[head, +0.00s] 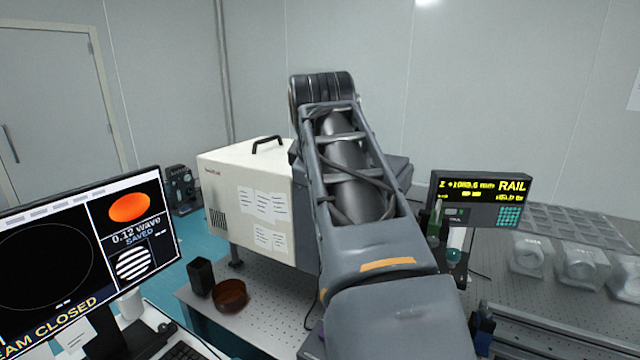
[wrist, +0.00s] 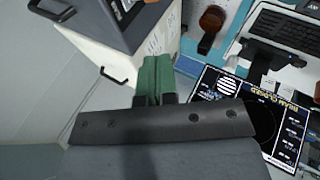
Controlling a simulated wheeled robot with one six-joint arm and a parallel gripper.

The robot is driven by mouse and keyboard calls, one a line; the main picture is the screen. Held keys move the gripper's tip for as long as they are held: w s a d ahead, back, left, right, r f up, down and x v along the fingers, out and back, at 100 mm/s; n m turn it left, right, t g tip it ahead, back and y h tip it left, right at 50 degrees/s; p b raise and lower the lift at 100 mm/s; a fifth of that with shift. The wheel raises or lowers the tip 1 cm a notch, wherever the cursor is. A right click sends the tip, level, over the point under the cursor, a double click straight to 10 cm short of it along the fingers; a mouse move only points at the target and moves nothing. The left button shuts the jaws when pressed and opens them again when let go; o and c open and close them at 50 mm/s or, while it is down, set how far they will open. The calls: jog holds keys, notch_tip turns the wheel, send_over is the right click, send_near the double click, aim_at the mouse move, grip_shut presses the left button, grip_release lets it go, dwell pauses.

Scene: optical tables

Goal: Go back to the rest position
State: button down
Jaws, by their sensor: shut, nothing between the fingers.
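My gripper (wrist: 156,62) shows in the wrist view as two green fingers pressed together, with nothing between them. It is in the air, with the white box-shaped instrument (wrist: 95,22) behind it and the monitor to its right. In the head view my arm rises up the middle of the picture and bends at the top. My gripper is hidden there behind the arm.
The white instrument (head: 245,205) stands left of my arm on the optical table (head: 262,325). A brown dish (head: 230,294) and a black holder (head: 200,277) sit in front of it. The monitor (head: 80,265) is at left. A rail display (head: 484,199) and wrapped parts (head: 582,264) are at right.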

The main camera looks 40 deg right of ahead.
dwell(0.4)
jog(key=w+a+f+m+y, duration=0.1)
jog(key=w+a+f+m, duration=0.1)
jog(key=f+m, duration=0.35)
jog(key=w+a+f+m+y, duration=0.1)
jog(key=w+a+f+m, duration=0.15)
jog(key=f, duration=0.65)
jog(key=s+a+f+n+y, duration=0.1)
jog(key=s+a+f, duration=0.2)
jog(key=a+f, duration=0.4)
jog(key=s+a+f+n+g+y+p, duration=0.1)
jog(key=s+a+f+n+y, duration=0.1)
jog(key=a+f, duration=0.5)
jog(key=shift+s+a+g, duration=0.3)
jog(key=shift+s+a, duration=0.1)
jog(key=shift+a, duration=0.1)
jog(key=shift+d+f, duration=0.1)
jog(key=shift+d, duration=0.1)
